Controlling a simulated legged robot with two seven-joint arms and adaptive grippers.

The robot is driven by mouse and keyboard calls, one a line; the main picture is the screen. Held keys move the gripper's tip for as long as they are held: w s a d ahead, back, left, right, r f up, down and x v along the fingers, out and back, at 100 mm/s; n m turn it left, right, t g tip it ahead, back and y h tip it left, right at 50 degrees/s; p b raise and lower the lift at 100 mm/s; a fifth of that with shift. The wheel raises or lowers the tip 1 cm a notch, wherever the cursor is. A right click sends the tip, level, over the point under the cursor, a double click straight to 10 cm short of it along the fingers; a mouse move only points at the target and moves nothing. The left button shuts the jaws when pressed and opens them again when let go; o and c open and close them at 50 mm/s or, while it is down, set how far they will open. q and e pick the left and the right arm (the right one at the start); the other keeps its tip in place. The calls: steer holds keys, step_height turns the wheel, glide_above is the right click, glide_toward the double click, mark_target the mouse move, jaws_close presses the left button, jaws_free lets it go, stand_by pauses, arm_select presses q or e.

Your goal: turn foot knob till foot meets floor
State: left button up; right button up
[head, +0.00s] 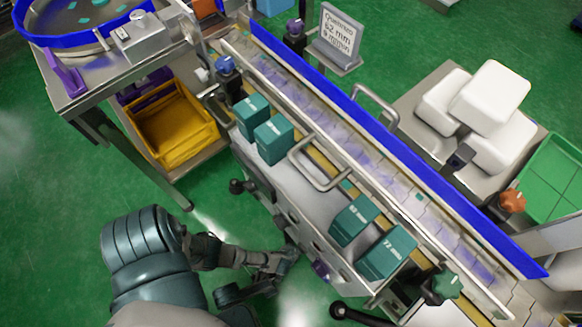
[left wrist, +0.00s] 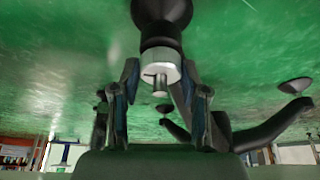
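My left gripper (head: 277,262) reaches in low beside the near side of the conveyor machine. In the left wrist view its two fingers (left wrist: 162,100) stand apart, open. Between and beyond them is a pale collar with a short metal pin (left wrist: 158,76), joined to a dark rounded part (left wrist: 162,18); this seems to be the foot knob and foot. No finger clearly touches it. That view looks inverted, with green floor at the top, so I cannot tell whether the foot touches the floor. In the head view the knob cannot be made out. My right gripper is not in view.
Dark legs with round feet (left wrist: 294,86) stand nearby in the wrist view. The conveyor machine (head: 300,205) carries teal boxes (head: 273,139) and a blue rail (head: 400,148). A yellow crate (head: 172,128) sits at left. Green floor (head: 60,215) is clear at left.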

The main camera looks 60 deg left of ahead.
arm_select(q)
steer(key=shift+o, duration=1.4)
steer(key=v, duration=1.2)
steer(key=shift+f, duration=0.1)
